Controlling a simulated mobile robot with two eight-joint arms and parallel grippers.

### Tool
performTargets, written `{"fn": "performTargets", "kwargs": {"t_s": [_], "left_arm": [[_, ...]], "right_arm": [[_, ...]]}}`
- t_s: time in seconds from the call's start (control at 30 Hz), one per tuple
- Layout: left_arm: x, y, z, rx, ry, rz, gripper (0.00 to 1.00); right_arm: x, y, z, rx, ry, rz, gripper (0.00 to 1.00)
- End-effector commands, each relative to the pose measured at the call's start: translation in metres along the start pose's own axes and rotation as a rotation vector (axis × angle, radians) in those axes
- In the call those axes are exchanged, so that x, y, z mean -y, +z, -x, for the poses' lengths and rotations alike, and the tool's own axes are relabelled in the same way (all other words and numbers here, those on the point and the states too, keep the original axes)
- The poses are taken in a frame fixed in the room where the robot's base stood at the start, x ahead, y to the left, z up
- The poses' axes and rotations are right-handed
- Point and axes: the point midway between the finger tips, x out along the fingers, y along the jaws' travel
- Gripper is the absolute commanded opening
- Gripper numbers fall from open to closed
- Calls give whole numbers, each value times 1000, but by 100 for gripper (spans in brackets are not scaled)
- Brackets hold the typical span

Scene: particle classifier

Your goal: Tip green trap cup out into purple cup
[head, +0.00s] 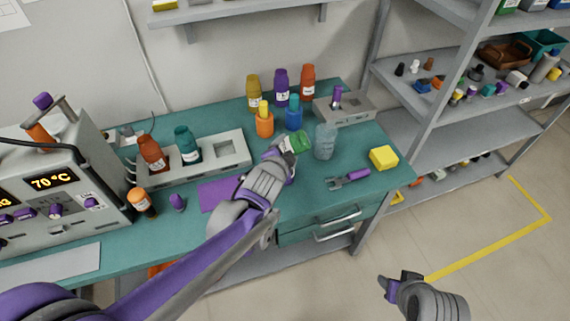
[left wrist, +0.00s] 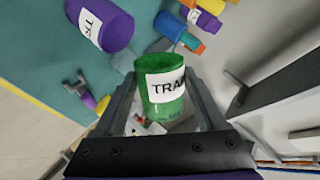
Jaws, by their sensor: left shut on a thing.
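The green trap cup (head: 297,141) has a white label and is in my left gripper (head: 289,151), held above the bench. In the left wrist view the green cup (left wrist: 160,90), with "TRA" readable on its label, sits between the two fingers of my left gripper (left wrist: 164,105). A purple cup (left wrist: 100,25) with a white label shows at the upper left of that view, apart from the green cup. I cannot make it out in the head view. My right gripper (head: 401,281) is low at the right, away from the bench; its jaw opening is unclear.
A yellow block (head: 383,158) and a purple-handled tool (head: 347,179) lie at the right. A grey rack (head: 230,153) is at the left.

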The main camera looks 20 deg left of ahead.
Motion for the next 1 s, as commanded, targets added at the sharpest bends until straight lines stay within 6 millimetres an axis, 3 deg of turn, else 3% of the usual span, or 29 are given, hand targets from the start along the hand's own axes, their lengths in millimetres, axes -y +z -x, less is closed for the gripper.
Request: {"fn": "performTargets", "kwargs": {"t_s": [1.0], "left_arm": [[2,5,1,-61,-1,94,15]], "right_arm": [[0,8,-10,5,0,0,50]]}}
